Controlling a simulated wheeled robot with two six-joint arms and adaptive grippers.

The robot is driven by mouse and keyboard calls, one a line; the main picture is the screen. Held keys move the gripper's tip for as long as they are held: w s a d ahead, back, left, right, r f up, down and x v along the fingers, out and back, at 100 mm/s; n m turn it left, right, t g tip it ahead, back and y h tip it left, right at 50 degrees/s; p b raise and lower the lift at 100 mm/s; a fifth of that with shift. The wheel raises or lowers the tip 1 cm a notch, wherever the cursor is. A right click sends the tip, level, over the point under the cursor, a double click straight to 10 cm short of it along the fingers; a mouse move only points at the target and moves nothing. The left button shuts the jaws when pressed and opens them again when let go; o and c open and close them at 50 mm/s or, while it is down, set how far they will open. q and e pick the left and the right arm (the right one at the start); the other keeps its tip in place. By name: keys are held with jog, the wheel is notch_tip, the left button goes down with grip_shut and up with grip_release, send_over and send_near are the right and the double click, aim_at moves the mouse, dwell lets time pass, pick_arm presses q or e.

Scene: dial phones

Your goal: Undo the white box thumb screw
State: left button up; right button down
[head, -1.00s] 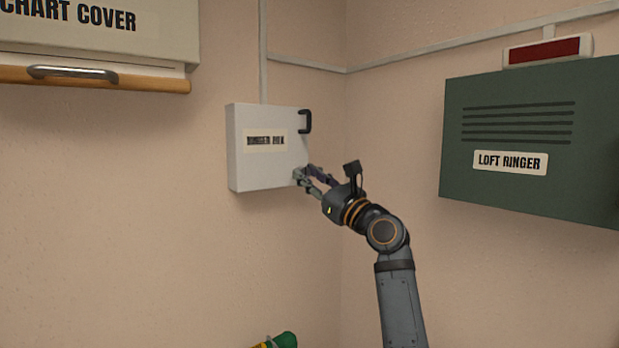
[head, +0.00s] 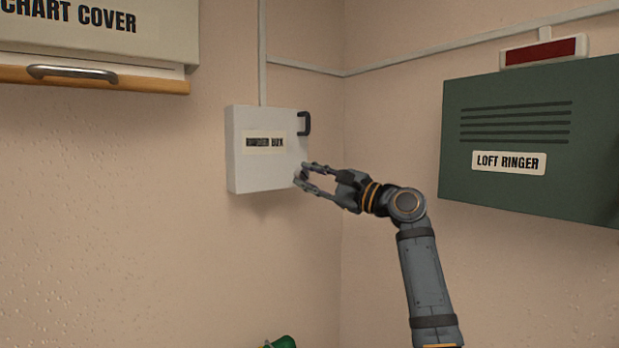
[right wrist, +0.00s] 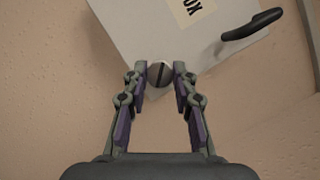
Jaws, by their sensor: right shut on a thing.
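The white box (head: 267,170) hangs on the wall in the middle of the head view, with a label and a black handle (head: 304,123) at its upper right. Its door looks closed. The slotted round thumb screw (right wrist: 160,75) sits at the box's lower right corner in the right wrist view. My right gripper (head: 301,176) is at that corner in the head view. In the right wrist view its fingertips (right wrist: 160,70) are on either side of the screw, shut on it. My left gripper is not in view.
A green loft ringer box (head: 520,190) with a red lamp (head: 544,50) hangs on the wall to the right. A chart cover (head: 100,35) with a metal handle (head: 72,73) is at upper left. A green object (head: 283,342) shows at the bottom edge. The wall below the white box is bare.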

jog(key=n+g, duration=0.1)
jog(key=n, duration=0.1)
jog(key=n+g+h+p, duration=0.1)
jog(key=n, duration=0.1)
jog(key=shift+r+n, duration=0.2)
jog(key=shift+n, duration=0.2)
jog(key=n+h+p, duration=0.1)
jog(key=n+p, duration=0.1)
jog(key=n, duration=0.2)
jog(key=shift+r+g, duration=0.15)
jog(key=shift+g, duration=0.25)
jog(key=n+h, duration=0.2)
jog(key=n, duration=0.1)
jog(key=shift+p, duration=0.35)
jog(key=shift+n+h, duration=0.6)
jog(key=shift+n, duration=0.5)
jog(key=shift+s+a+n+t+h, duration=0.1)
jog(key=shift+n+t+h, duration=0.3)
jog(key=shift+n, duration=0.5)
jog(key=n+h+b, duration=0.1)
jog(key=n, duration=0.1)
jog(key=shift+a+n+h, duration=0.1)
jog(key=shift+n+h, duration=0.2)
jog(key=shift+h, duration=0.1)
jog(key=shift+s+a+n+t+h+b, duration=0.1)
jog(key=shift+n+t+h+b, duration=0.6)
jog(key=shift+n+b, duration=0.45)
jog(key=shift+n+t+h+b, duration=0.5)
jog(key=shift+n+h+b, duration=0.2)
jog(key=shift+n+b, duration=0.5)
